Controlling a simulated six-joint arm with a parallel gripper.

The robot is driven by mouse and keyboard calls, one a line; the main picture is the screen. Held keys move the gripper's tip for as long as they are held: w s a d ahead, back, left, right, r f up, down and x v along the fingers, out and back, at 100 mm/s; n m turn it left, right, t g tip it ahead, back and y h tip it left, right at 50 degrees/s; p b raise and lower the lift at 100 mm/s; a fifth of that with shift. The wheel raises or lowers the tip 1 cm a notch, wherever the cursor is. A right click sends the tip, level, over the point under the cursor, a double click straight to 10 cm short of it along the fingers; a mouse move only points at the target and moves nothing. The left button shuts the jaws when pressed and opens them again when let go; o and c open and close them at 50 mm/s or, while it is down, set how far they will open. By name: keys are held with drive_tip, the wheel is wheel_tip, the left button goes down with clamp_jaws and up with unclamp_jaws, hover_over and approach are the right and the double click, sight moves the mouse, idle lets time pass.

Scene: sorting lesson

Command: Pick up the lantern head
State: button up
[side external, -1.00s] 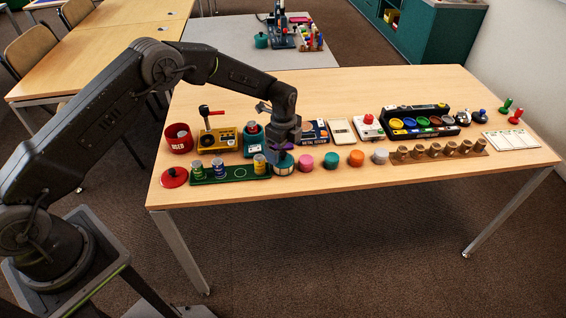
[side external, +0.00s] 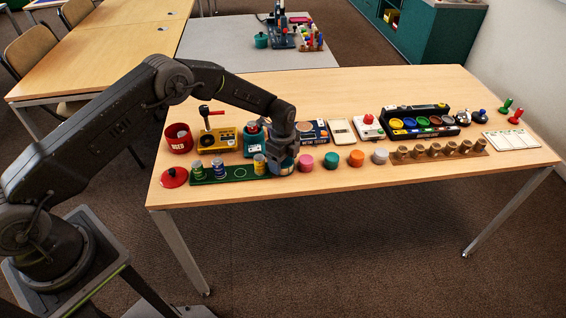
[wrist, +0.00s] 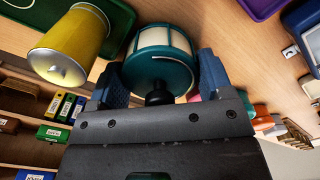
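The lantern head is a short teal-and-cream drum (side external: 283,170) standing at the right end of the green tray (side external: 228,176). In the wrist view the lantern head (wrist: 162,40) shows its cream panels, teal ribs and teal round end, with a dark knob towards my gripper. My gripper (side external: 284,150) points down over it. In the wrist view my gripper (wrist: 160,76) has its two blue-grey fingers apart, one on each side of the lantern head. The fingers are very close to its sides; firm contact does not show.
A yellow can (wrist: 72,45) stands close beside the left finger. A pink cylinder (side external: 305,162) is just to the right, then several more cylinders in a row. A teal device (side external: 254,140) and a yellow box (side external: 217,139) stand behind. The table's front edge is near.

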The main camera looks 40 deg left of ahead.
sight(252, 122)
drive_tip(key=c, duration=0.5)
drive_tip(key=shift+o, duration=0.2)
drive_tip(key=shift+r, duration=0.1)
wheel_tip(252, 122, up, 9)
drive_tip(key=shift+w+a+r, duration=0.1)
drive_tip(key=shift+a, duration=0.05)
drive_tip(key=w+a+n, duration=0.1)
drive_tip(key=a+n, duration=0.2)
drive_tip(key=a, duration=0.2)
drive_tip(key=w+a+r+n, duration=0.1)
drive_tip(key=w+a+n, duration=0.1)
drive_tip(key=a, duration=0.3)
drive_tip(key=w+a+r+n, duration=0.1)
drive_tip(key=a+n, duration=0.2)
drive_tip(key=a, duration=0.2)
drive_tip(key=shift+w+n, duration=0.2)
drive_tip(key=shift+n, duration=0.1)
drive_tip(key=shift+a, duration=0.3)
drive_tip(key=shift+f, duration=3.15)
